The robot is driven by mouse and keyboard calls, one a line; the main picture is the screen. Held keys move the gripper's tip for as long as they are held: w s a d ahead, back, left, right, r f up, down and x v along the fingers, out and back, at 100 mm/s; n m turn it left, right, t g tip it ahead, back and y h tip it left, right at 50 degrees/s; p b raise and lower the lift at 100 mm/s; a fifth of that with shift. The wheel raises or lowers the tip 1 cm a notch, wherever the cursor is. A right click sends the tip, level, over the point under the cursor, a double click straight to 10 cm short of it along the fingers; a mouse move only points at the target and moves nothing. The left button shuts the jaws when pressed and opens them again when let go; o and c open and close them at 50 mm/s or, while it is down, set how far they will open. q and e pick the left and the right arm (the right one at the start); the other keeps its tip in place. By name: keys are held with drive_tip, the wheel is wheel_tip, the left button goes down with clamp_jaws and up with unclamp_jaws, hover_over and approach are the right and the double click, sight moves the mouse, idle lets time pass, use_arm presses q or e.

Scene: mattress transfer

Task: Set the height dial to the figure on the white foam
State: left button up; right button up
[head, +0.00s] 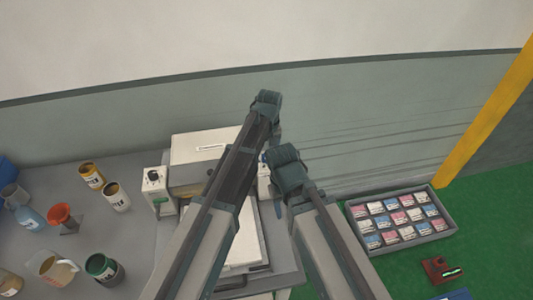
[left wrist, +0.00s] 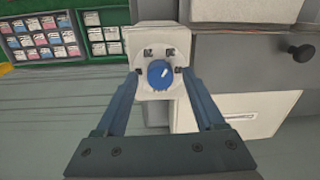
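A blue round dial (left wrist: 160,74) with a white pointer mark sits on a white box with small dark marks around it (left wrist: 150,42). The pointer tilts a little right of up in the left wrist view. My left gripper (left wrist: 160,82) is open, with one finger on each side of the dial and small gaps seen between. In the head view this box (head: 264,170) is mostly hidden behind my left arm. A white slab (head: 246,243), possibly the foam, lies partly under my left arm; no figure on it is readable. My right gripper's fingers are not visible in the head view.
Another white box with a black knob (head: 154,178) stands left of a pale block with a label (head: 205,147). Cans, a blue bottle (head: 31,218) and a jug (head: 56,268) stand on the grey bench at left. A tray of cards (head: 398,218) lies at right.

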use_arm(q)
drive_tip(key=shift+r, duration=0.15)
wheel_tip(320, 180, up, 14)
drive_tip(key=p, duration=1.4)
drive_tip(key=shift+d+f, duration=0.2)
drive_tip(key=shift+d, duration=0.1)
